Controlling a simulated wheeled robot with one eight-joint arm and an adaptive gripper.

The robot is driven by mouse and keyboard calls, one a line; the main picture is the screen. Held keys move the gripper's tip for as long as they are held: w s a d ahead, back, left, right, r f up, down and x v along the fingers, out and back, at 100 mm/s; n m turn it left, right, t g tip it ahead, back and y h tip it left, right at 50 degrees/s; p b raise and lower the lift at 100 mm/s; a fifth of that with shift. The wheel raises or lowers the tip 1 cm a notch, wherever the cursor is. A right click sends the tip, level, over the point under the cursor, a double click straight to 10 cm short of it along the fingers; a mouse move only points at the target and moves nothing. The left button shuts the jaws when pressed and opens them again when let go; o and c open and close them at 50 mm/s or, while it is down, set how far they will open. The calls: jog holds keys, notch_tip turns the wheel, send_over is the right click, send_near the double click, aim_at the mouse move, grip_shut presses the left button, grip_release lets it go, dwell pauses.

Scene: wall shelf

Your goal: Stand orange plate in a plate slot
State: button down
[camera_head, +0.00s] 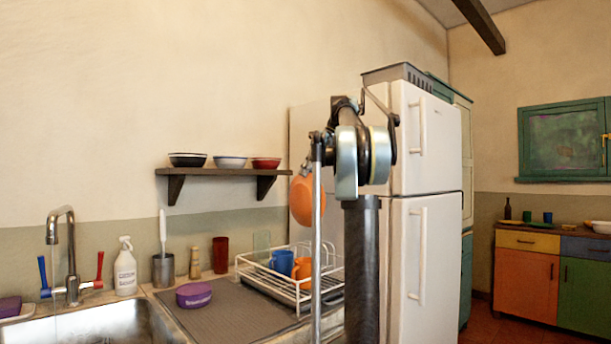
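The orange plate (301,203) is in the air, steeply tilted, just right of the wall shelf's end and above the dish rack. My gripper (306,170) is at the plate's upper edge and appears shut on it; the fingers are small and partly hidden by my arm. The white wire dish rack (262,281) stands on the grey drying mat (232,311) below the plate, clear of it. A blue mug (282,262) and an orange mug (302,271) are in the rack. My arm hides the rack's right part, and the plate slots cannot be made out clearly.
The wall shelf (221,172) holds a black, a white and a red bowl. A purple container (193,295) sits on the mat; a red cup (220,255) stands behind. The sink (100,326) is at left. A white fridge (424,200) stands right of the rack.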

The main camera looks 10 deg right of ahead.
jog(key=shift+d+f, duration=0.1)
jog(key=shift+f, duration=7.2)
jog(key=shift+f, duration=0.75)
jog(key=c, duration=1.7)
grip_release()
send_near(304, 221)
jog(key=shift+w+f, duration=0.1)
jog(key=shift+w, duration=0.45)
jog(key=shift+s, duration=0.1)
